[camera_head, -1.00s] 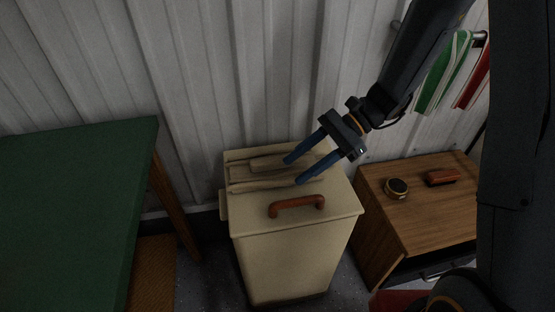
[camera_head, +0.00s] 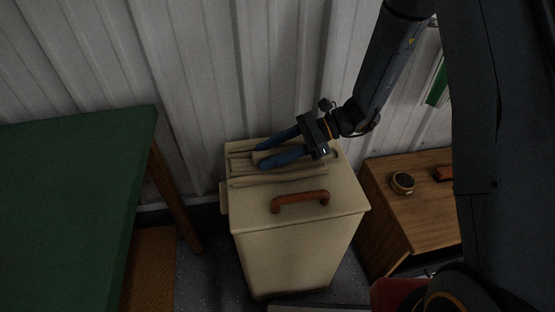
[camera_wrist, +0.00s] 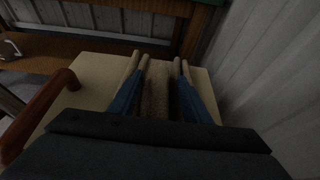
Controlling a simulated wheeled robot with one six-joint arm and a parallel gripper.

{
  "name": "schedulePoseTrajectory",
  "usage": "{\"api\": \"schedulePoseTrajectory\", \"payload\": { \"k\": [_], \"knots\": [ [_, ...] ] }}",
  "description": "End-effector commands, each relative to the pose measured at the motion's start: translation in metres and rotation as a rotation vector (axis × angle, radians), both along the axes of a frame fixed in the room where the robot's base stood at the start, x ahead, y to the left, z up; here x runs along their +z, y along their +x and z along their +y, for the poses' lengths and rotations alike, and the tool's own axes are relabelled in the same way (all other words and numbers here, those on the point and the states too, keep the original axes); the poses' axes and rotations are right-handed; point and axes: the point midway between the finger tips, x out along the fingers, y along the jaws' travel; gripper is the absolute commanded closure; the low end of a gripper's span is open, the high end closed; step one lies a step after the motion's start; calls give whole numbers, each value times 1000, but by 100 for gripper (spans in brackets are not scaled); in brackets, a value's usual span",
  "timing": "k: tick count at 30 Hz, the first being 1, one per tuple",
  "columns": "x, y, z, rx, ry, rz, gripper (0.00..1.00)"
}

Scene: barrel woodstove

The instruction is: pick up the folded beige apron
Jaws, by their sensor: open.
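The folded beige apron (camera_head: 245,181) lies on the lid of a cream bin (camera_head: 290,245), towards the wall. It shows as several long parallel folds. My gripper (camera_head: 261,155) is open, with its blue fingers low over the apron and pointing left. In the wrist view the middle fold of the apron (camera_wrist: 157,88) lies between the two fingers, and other folds run on past the fingertips. I cannot tell whether the fingers touch the cloth. The fingers hide part of the apron.
A red-brown handle (camera_head: 300,200) stands up from the bin's lid in front of the apron. A corrugated wall (camera_head: 230,70) rises close behind. A green-topped table (camera_head: 70,200) is at left. A wooden cabinet (camera_head: 420,215) with a round tin (camera_head: 402,182) stands at right.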

Motion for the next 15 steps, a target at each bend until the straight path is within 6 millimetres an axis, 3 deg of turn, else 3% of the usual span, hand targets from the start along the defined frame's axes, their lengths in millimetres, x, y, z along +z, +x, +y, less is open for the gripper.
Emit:
{"api": "schedulePoseTrajectory", "payload": {
  "k": [9, 15],
  "knots": [
    [-3, -2, 6, 1, 0, -1, 56],
    [-3, -2, 6, 1, 0, -1, 88]
  ]
}}
